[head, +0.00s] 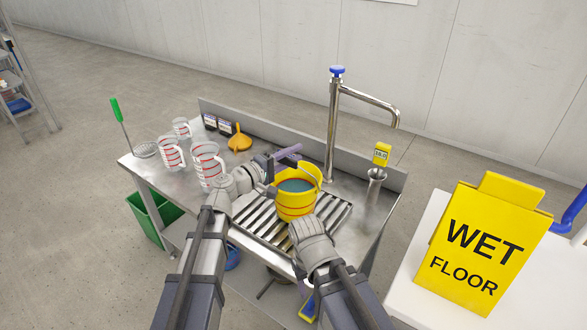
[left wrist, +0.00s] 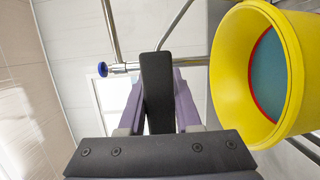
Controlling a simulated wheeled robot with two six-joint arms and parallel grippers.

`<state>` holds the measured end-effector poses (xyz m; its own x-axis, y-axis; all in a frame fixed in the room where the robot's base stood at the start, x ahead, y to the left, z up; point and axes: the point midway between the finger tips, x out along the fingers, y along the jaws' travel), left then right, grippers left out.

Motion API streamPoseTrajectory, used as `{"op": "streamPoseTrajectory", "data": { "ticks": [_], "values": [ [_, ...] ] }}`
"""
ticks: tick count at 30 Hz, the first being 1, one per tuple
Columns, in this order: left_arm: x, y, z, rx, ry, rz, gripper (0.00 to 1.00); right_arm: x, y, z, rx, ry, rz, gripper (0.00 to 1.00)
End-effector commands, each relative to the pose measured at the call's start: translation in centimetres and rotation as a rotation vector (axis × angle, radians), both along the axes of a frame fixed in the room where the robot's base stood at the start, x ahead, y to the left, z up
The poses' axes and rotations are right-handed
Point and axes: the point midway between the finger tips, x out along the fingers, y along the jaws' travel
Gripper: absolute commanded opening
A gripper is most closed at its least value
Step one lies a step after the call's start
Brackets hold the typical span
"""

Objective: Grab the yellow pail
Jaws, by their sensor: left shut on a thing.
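The yellow pail (head: 296,206) stands upright on the slatted drain grid of the steel bench. It has a red band and holds teal liquid. In the left wrist view the pail (left wrist: 232,62) is large at the right, its rim beside my fingers. My left gripper (head: 272,165) is behind and left of the pail. I cannot tell whether the bar is joined to the pail. My right arm is in front of the pail; its gripper is hidden.
Clear jugs (head: 207,165) with red marks and an orange funnel (head: 240,142) stand left on the bench. A tall tap (head: 333,125) rises behind the pail; a steel cup (head: 376,184) is at right. A yellow wet-floor sign (head: 480,248) stands on a white surface.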

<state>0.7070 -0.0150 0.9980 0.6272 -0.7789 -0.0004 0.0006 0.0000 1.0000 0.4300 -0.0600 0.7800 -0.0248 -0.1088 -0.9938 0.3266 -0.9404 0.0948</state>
Motion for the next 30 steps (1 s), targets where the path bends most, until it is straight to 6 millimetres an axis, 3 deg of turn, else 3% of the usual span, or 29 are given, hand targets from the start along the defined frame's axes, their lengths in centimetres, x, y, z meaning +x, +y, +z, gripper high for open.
{"op": "streamPoseTrajectory", "data": {
  "ticks": [8, 24, 30],
  "values": [
    [0.0, 0.0, 1.7, -0.003, 0.000, 0.000, 0.00, 0.0, 0.0, 1.7, 0.000, 0.000, 0.000, 0.56],
    [0.0, 0.0, 8.7, -0.004, 0.000, 0.000, 0.00, 0.0, 0.0, 8.6, 0.000, 0.000, -0.001, 0.56],
    [0.0, 0.0, 10.0, -0.004, 0.000, 0.000, 0.00, 0.0, 0.0, 10.0, 0.000, 0.000, -0.001, 0.56]
  ]
}}
